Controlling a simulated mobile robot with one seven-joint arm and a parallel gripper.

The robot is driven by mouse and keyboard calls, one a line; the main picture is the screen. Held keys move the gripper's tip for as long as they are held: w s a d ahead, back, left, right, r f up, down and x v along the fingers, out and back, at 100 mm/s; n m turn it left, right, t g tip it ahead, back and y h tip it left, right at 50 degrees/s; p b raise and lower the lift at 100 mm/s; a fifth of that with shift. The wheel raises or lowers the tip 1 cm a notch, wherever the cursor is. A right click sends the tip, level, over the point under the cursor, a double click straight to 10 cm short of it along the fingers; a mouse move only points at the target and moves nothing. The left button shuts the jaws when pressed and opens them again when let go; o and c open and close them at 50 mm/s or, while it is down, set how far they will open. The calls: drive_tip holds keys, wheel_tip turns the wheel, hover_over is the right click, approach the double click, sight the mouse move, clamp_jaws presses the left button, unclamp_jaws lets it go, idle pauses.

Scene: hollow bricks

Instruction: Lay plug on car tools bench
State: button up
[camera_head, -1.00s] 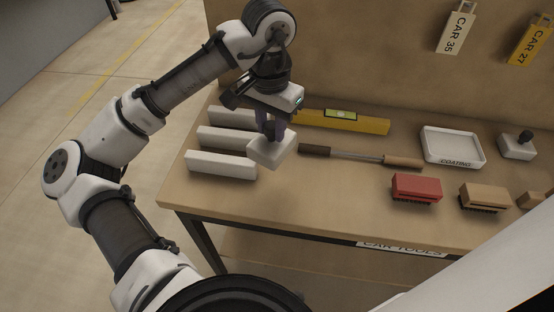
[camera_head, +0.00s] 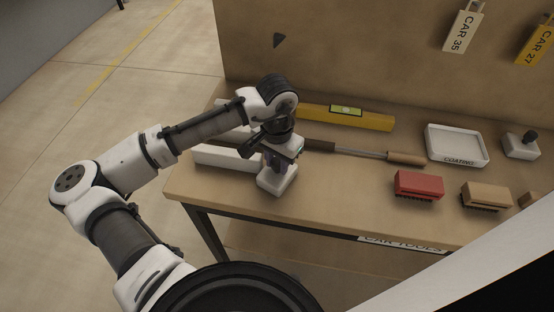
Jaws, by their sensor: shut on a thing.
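The plug (camera_head: 278,182) is a small white block, its top mostly hidden by my fingers. My gripper (camera_head: 275,162) points down and is shut on the plug from above. The plug is at the front left part of the car tools bench (camera_head: 330,205), right of the white bars. It is very low over the wooden top; I cannot tell whether it touches it.
White bars (camera_head: 222,157) lie left of the plug, partly behind my arm. A yellow level (camera_head: 365,120), a long-handled tool (camera_head: 350,152), a coating tray (camera_head: 456,146), a red brush (camera_head: 418,185), a tan brush (camera_head: 485,196) and a similar knobbed white block (camera_head: 520,147) lie on the bench.

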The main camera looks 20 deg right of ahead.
drive_tip(key=o, duration=1)
drive_tip(key=shift+c, duration=0.2)
wheel_tip(320, 180, up, 12)
drive_tip(key=b, duration=0.1)
drive_tip(key=shift+b, duration=0.4)
drive_tip(key=shift+d, duration=0.1)
